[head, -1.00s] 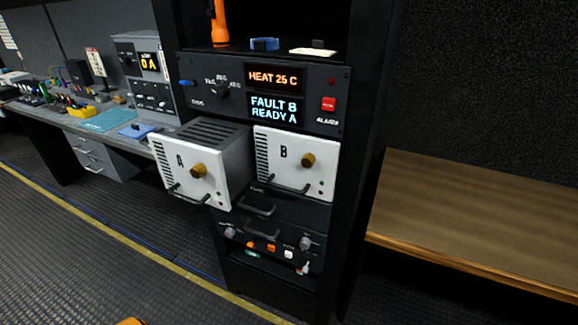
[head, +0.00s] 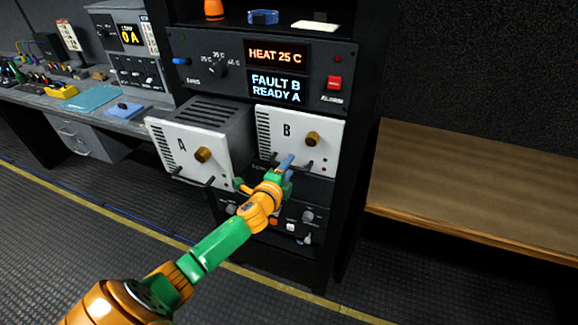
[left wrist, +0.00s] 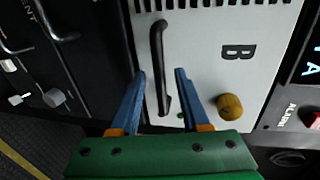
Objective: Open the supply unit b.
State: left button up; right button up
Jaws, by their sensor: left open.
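Supply unit B (head: 293,138) is a white-fronted module in the black rack, with a brass knob (head: 312,139) and a black handle low on its face. Its front sits flush in the rack, while unit A (head: 190,150) beside it stands out from the rack. My left gripper (head: 287,165) is in front of the lower part of unit B. In the left wrist view, its two blue fingers (left wrist: 158,85) are open, with the black handle (left wrist: 159,65) between them and no clear contact. The knob (left wrist: 230,106) is right of the fingers. The right gripper is not in view.
A panel above shows "FAULT B READY A" (head: 277,88) and has a red alarm button (head: 334,83). Unit A's protruding box is close left of my left gripper. A wooden bench (head: 470,180) stands right of the rack. A desk (head: 60,110) with equipment is at left.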

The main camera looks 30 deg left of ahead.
pick_arm(q)
jog(key=shift+w+a+f, duration=0.1)
jog(key=shift+w+a, duration=0.05)
jog(key=shift+w, duration=0.2)
jog(key=shift+c, duration=0.5)
grip_shut()
dwell(0.8)
